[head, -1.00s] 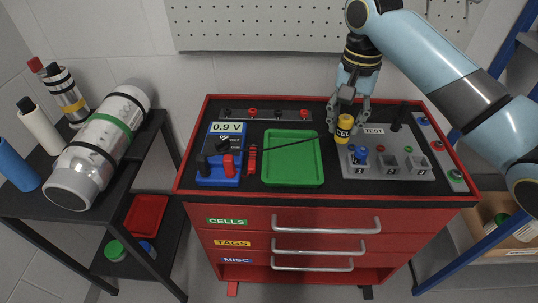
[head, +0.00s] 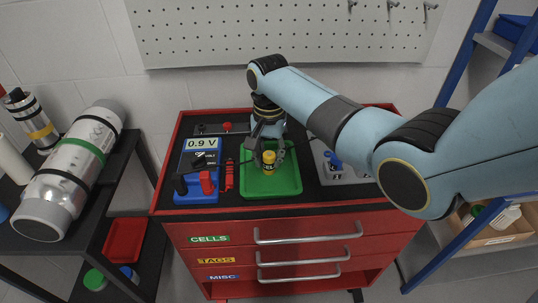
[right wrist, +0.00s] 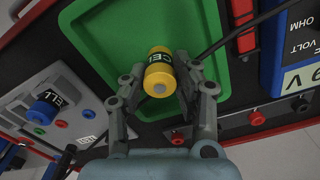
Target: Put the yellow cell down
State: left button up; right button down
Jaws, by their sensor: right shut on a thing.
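The yellow cell (head: 269,157), with a black band lettered "CELL", is between the fingers of my right gripper (head: 267,149). It is over the green tray (head: 284,185) on top of the red cabinet. In the right wrist view the cell (right wrist: 159,68) sits between the two fingertips, and the green tray (right wrist: 98,38) lies behind it. My right gripper is shut on the cell. I cannot tell whether the cell's base touches the tray floor. My left gripper is not in view.
The blue meter (head: 198,160), reading 0.9 V, stands left of the tray, with a red probe (head: 229,176) between them. A dark lead crosses the tray area. The grey test panel (right wrist: 40,105), with a blue cell (right wrist: 43,112), is partly hidden by my arm in the head view.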

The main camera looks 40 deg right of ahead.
aim_at(269, 154)
jog(key=shift+f, duration=0.1)
jog(key=c, duration=1)
grip_release()
notch_tip(269, 154, up, 12)
